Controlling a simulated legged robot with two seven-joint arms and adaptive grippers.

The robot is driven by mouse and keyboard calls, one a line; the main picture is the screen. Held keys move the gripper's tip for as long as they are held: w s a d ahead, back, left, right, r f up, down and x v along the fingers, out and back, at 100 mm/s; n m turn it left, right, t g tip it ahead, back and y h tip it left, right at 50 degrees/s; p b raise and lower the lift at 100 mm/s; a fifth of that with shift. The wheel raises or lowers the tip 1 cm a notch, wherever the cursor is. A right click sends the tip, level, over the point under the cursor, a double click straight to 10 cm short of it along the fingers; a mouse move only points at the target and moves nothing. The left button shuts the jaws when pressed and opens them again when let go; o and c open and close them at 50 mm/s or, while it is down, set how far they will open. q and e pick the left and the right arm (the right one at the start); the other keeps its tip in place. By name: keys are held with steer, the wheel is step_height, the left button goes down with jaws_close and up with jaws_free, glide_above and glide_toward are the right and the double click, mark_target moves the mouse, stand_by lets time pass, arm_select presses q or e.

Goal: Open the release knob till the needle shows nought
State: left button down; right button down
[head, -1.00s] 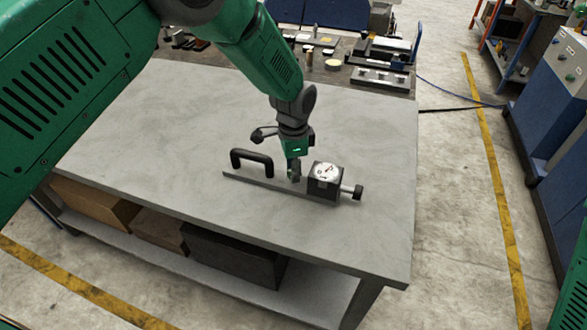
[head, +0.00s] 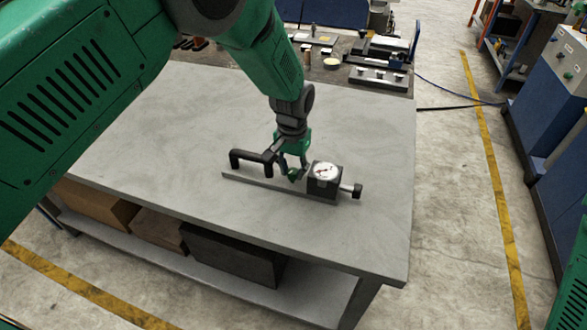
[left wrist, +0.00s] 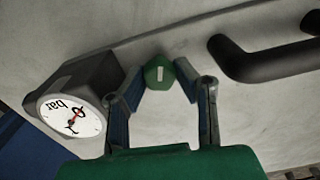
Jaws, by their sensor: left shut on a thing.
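The release knob (left wrist: 159,73) is green with a white mark on its top; in the head view it is a small green spot (head: 294,175) beside the gauge block. My left gripper (left wrist: 160,77) is shut on it, one finger on each side. The dark block carries a round white gauge (head: 325,170) with a red needle. The gauge (left wrist: 72,115) also shows in the left wrist view, marked "bar"; its needle stands at a slant, and I cannot read its figure. My right gripper is in neither view.
A black handle (head: 250,158) stands left of the knob on the same flat grey bar (head: 240,179). A black-ended fitting (head: 356,190) sticks out right of the gauge block. The grey table (head: 150,145) is clear around them. Tools lie on the bench behind.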

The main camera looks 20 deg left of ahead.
mark_target(293, 170)
arm_select(q)
steer(key=shift+n, duration=1.2)
steer(key=c, duration=1.3)
jaws_free()
steer(key=shift+o, duration=0.2)
steer(key=shift+r, duration=0.15)
step_height(293, 170, up, 12)
